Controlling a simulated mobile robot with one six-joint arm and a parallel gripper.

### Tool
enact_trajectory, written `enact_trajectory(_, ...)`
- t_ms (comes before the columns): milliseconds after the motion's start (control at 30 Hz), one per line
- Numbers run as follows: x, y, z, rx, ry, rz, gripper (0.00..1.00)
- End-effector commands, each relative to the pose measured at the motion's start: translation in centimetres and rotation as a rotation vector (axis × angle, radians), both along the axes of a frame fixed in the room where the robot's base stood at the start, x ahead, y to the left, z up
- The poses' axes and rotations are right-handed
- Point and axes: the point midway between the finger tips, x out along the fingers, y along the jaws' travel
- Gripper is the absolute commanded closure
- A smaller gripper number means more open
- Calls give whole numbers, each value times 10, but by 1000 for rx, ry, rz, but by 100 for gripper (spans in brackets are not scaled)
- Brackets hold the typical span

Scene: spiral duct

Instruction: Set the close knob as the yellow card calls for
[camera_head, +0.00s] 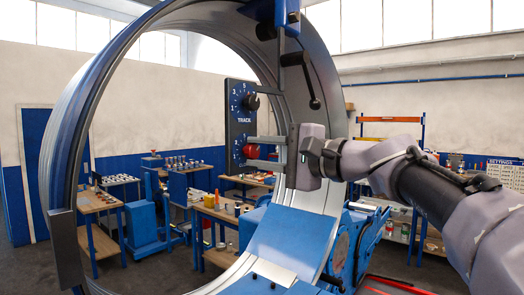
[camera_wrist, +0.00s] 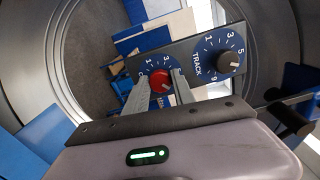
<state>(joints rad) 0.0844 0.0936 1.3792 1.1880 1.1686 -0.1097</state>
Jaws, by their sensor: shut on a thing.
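A dark panel (camera_head: 240,118) with two dials stands inside the big metal ring. Its upper dial has a black knob (camera_head: 250,102) and is labelled TRACK; that knob is at right in the wrist view (camera_wrist: 228,59). The lower dial has a red knob (camera_head: 251,151), also in the wrist view (camera_wrist: 159,86) with a pale mark on its face. My gripper (camera_wrist: 160,79) has one finger on each side of the red knob and is shut on it. The fingers cover part of the lower dial, including its name. I cannot make out a yellow card or read the red knob's setting.
The ring (camera_head: 62,150) curves around the panel and my gripper. A dark lever (camera_head: 312,88) hangs above my gripper. A board headed SETTINGS (camera_head: 505,172) is at the far right, too small to read. Benches with small parts stand behind.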

Motion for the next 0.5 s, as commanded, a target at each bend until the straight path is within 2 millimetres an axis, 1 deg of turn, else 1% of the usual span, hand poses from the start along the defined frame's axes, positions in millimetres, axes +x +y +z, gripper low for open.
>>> enact_trajectory(200,0,0,0,30,40,-1,100)
enact_trajectory(500,0,0,-1,39,52,-1,100)
